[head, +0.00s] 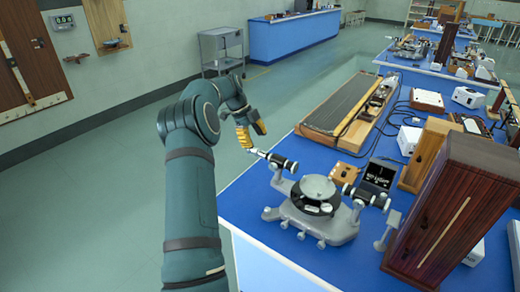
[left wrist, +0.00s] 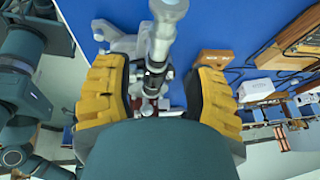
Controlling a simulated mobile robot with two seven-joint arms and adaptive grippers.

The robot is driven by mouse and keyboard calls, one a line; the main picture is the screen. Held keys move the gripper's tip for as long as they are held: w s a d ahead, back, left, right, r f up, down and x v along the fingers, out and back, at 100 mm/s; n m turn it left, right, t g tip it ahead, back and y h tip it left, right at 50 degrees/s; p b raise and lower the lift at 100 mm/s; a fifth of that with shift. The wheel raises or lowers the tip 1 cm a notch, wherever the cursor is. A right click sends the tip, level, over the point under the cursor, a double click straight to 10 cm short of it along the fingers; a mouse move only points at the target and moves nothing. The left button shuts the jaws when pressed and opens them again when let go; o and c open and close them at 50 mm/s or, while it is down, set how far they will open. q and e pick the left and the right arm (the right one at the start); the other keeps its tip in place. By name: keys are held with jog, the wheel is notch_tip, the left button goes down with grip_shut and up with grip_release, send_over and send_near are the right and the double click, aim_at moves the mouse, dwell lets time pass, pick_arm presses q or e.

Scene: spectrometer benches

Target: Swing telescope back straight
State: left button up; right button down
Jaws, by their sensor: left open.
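The spectrometer (head: 318,228) stands on the blue bench, with a round table (head: 317,188) at its middle. Its telescope (head: 280,162), a black and silver tube, points out to the upper left. Another tube (head: 365,196), seemingly the collimator, is on the right side; the two look roughly in line. My left gripper (head: 250,132), with yellow fingers, is open just above and beyond the telescope's outer end. In the left wrist view the telescope tube (left wrist: 160,50) shows between the spread fingers (left wrist: 160,82), with gaps on both sides; contact is not visible. My right gripper is out of view.
A tall dark wooden box (head: 455,215) stands close by the right tube. A small wooden block (head: 344,172) and a black box (head: 379,173) sit behind the spectrometer. A long wooden apparatus (head: 350,108) lies farther back.

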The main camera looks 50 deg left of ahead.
pick_arm(q)
jog(key=v, duration=0.5)
jog(key=shift+s+a+r, duration=0.1)
jog(key=shift+r, duration=0.2)
